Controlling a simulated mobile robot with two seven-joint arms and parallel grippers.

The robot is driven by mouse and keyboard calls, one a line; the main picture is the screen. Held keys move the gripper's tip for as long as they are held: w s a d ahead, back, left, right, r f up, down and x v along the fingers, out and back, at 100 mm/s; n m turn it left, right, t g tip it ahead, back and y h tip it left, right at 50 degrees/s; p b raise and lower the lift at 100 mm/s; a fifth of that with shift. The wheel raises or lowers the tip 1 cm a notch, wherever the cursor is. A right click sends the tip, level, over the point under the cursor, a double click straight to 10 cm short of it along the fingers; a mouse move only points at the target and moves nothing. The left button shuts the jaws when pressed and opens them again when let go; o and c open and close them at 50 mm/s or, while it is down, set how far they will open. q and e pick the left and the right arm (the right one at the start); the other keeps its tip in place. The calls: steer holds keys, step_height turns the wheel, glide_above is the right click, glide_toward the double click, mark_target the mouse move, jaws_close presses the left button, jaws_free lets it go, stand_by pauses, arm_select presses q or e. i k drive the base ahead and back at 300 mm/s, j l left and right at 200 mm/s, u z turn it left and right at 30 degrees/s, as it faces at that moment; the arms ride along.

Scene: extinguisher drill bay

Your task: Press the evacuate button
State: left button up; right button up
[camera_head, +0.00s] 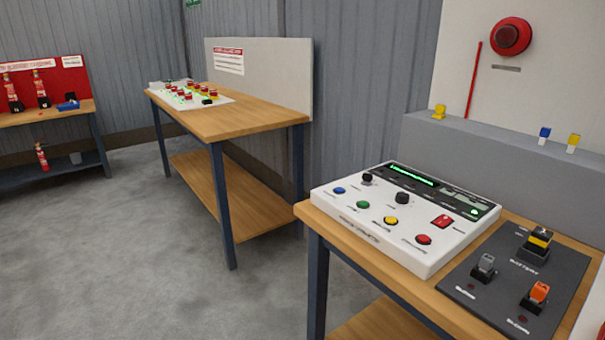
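A white control panel (375,245) sits on the near wooden table at the right. Its front row holds a blue button (339,190), a green button (363,204), a yellow button (391,220) and a red button (424,239). Two black knobs sit behind the row, near a dark strip with a lit green display (412,175). The labels are too small to read, so I cannot tell which control is the evacuate button. Neither gripper is in view.
A dark board (470,302) with several switches lies right of the panel on the near table (318,216). Another table (250,122) with a white panel (222,101) stands farther back. A red rack (72,77) with extinguishers is at far left. Grey floor (150,260) is clear.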

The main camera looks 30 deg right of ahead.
mark_target(422, 238)
steer(key=z, duration=1.65)
